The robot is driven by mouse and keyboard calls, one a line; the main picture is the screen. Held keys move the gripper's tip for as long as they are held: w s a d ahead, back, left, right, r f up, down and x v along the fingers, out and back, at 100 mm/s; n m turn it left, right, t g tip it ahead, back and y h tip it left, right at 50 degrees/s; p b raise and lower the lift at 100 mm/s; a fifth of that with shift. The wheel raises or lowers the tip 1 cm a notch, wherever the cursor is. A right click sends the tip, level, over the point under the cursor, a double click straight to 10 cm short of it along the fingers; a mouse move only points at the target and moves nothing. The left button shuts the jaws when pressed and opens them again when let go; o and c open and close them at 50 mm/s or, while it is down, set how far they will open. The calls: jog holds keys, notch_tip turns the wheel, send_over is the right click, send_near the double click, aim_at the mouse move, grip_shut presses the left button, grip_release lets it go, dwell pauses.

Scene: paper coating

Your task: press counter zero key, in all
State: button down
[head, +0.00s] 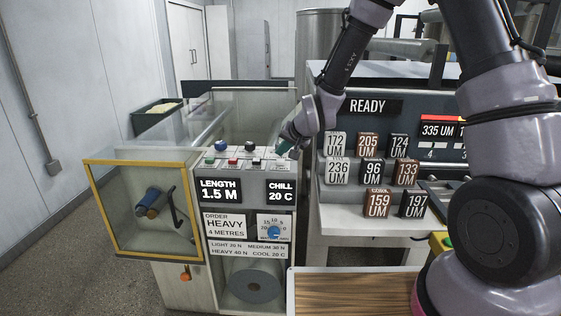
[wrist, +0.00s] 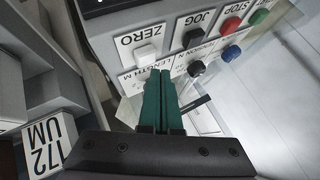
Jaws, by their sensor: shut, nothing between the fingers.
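The counter zero key is a white key (wrist: 147,54) beside the ZERO label in the wrist view. In the head view my gripper's end covers that part of the key panel, so I cannot make it out there. My gripper (head: 284,147) is shut and empty over the panel's right end. In the wrist view its green fingertips (wrist: 160,76) are together, just short of the white key in the picture; I cannot tell whether they touch it. The length display (head: 219,190) reads 1.5 M.
A black JOG key (wrist: 193,39), a red STOP key (wrist: 231,24) and a blue knob (wrist: 231,53) are close by. Several labelled UM blocks (head: 373,172) stand at right. A chill display (head: 280,191) reads 20 C. A wooden board (head: 350,291) lies in front.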

aim_at(282, 162)
dwell(0.7)
jog(key=shift+f, duration=0.4)
jog(key=shift+f, duration=0.45)
dwell(0.5)
jog(key=shift+r, duration=0.85)
jog(key=shift+r, duration=0.1)
jog(key=shift+r, duration=2.45)
